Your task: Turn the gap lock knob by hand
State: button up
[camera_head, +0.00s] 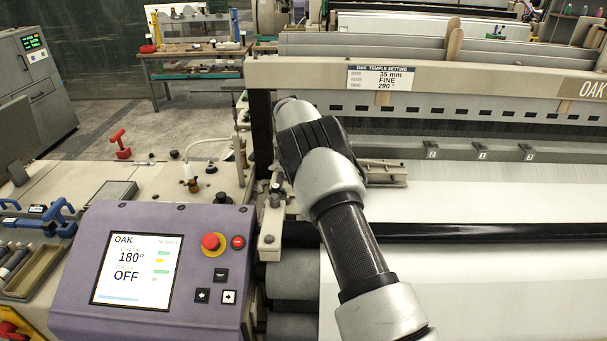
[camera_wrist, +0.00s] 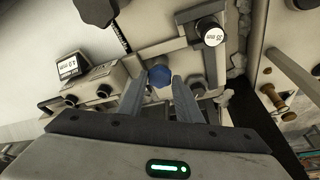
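My gripper (camera_wrist: 159,84) is open, with one finger to the left of the blue knob and one to the right. I cannot tell whether the fingertips reach around the knob or stop just short of it. No contact is visible. In the head view my arm hides the gripper and the knob.
In the wrist view, a small display box (camera_wrist: 86,73) stands left and a white-faced cylinder (camera_wrist: 209,32) marked 35 mm stands upper right. In the head view, a purple control panel (camera_head: 185,225) reads 180° and OFF. White fabric (camera_head: 490,215) spreads to the right.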

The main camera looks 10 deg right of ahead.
jog(key=o, duration=0.3)
jog(key=shift+r, duration=0.15)
jog(key=shift+r+p, duration=1.7)
jog(key=shift+r, duration=1.2)
